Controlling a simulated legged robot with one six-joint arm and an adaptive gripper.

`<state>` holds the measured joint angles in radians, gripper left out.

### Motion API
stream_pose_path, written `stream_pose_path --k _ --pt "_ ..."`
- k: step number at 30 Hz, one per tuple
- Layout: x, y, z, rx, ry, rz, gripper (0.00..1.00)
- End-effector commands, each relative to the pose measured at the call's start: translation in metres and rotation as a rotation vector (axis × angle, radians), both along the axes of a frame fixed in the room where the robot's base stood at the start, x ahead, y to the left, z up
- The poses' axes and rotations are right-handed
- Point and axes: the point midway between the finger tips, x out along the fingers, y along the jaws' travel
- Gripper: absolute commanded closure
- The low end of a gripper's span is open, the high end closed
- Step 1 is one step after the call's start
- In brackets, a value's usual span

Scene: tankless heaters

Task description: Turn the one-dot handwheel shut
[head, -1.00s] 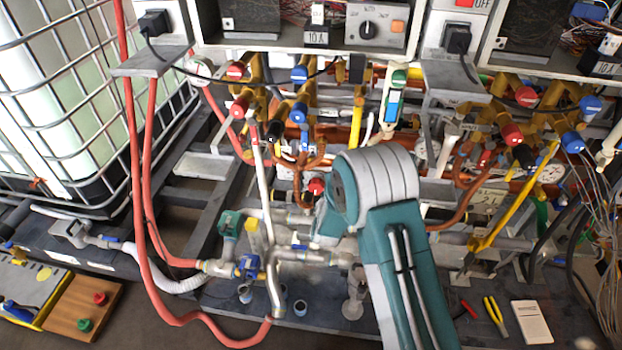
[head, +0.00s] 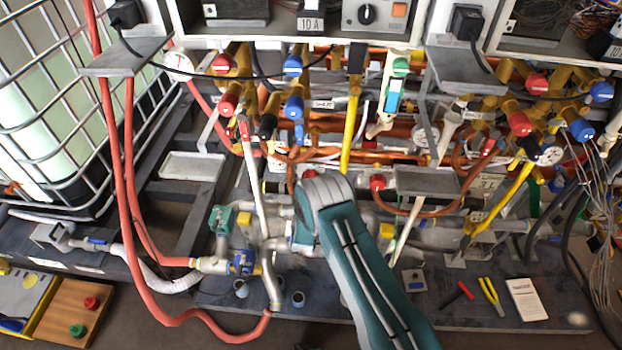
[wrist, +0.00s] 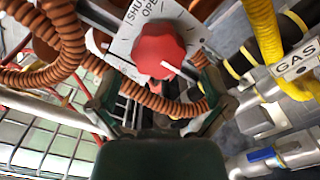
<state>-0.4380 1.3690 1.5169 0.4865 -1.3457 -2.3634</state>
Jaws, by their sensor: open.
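A red handwheel (wrist: 158,50) is in the upper middle of the wrist view, on a light plate (wrist: 128,38) lettered SHUT and OPEN. I cannot make out any dot on it. My gripper (wrist: 155,88) is open, with its dark green fingers to either side below the wheel. The wheel lies beyond the palm, roughly between the fingers, and no grip on it shows. In the head view my arm hides the gripper. Red knobs show just behind the arm (head: 310,174) and to its right (head: 377,182); I cannot tell for certain which is this wheel.
Orange corrugated hoses (wrist: 62,38) pass left of and below the wheel. A yellow pipe (wrist: 265,35) and a GAS label (wrist: 298,62) are on the right. A caged tank (head: 60,110) stands left. A hammer and pliers (head: 490,292) lie on the bench at the right.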

Motion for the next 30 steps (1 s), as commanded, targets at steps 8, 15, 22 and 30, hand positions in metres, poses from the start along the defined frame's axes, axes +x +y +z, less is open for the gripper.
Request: stream_pose_path --k 8,15,22,30 --pt "0.037 -0.003 0.0 0.002 0.0 0.0 0.0" --pt "0.044 -0.003 0.0 0.002 0.001 0.0 0.0" --pt "0.044 -0.002 0.0 0.001 0.001 0.002 0.36" --pt "0.044 -0.002 -0.001 0.002 0.003 0.001 0.67"
